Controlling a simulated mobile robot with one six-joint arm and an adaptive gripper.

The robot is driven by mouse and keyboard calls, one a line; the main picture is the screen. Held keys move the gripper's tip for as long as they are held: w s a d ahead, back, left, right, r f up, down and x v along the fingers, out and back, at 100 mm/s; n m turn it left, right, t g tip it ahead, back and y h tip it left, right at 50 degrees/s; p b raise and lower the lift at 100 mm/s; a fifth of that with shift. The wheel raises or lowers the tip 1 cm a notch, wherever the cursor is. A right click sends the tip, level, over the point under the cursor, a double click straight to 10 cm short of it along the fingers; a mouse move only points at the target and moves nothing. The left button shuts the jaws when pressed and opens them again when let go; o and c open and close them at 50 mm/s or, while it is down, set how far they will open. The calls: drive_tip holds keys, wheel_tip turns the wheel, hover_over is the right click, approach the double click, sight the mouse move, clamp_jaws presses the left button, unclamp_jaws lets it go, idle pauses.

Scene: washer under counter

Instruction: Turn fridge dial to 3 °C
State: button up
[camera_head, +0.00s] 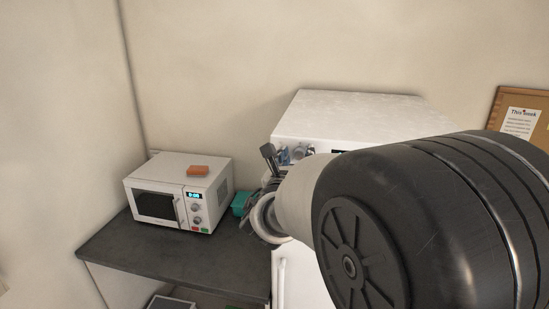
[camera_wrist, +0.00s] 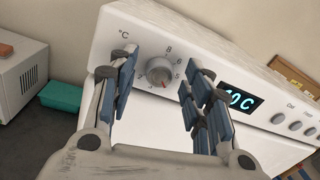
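The fridge dial (camera_wrist: 160,71) is a round grey knob on the white fridge's front panel (camera_wrist: 100,65), with numbers around it and a °C mark at its upper left. Its exact setting is too small to read surely. My gripper (camera_wrist: 167,65) is open, its blue-padded fingers showing on either side of the dial, with a gap to each. Whether the tips reach the panel, I cannot tell. In the head view my gripper (camera_head: 270,165) is in front of the white fridge (camera_head: 345,112), and my arm hides most of the fridge front.
A lit display (camera_wrist: 240,100), partly hidden by my right finger, ends in "0C". Small knobs (camera_wrist: 295,125) are further right. A microwave (camera_head: 180,192) with an orange block (camera_head: 198,170) on top stands on a dark counter (camera_head: 180,250), beside a teal container (camera_head: 239,204).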

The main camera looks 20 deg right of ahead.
drive_tip(key=c, duration=1)
drive_tip(key=shift+b, duration=0.45)
drive_tip(key=m+b, duration=0.2)
drive_tip(key=b, duration=0.2)
drive_tip(key=shift+f+m, duration=0.2)
drive_tip(key=shift+m, duration=0.2)
drive_tip(key=m+b, duration=0.2)
drive_tip(key=b, duration=0.1)
drive_tip(key=shift+b, duration=0.35)
drive_tip(key=m+b, duration=0.1)
drive_tip(key=b, duration=0.1)
drive_tip(key=m+b, duration=0.2)
drive_tip(key=shift+s+d+r+m+y, duration=0.1)
drive_tip(key=shift+r+m+y, duration=0.1)
drive_tip(key=shift+m+y, duration=0.1)
drive_tip(key=o, duration=1)
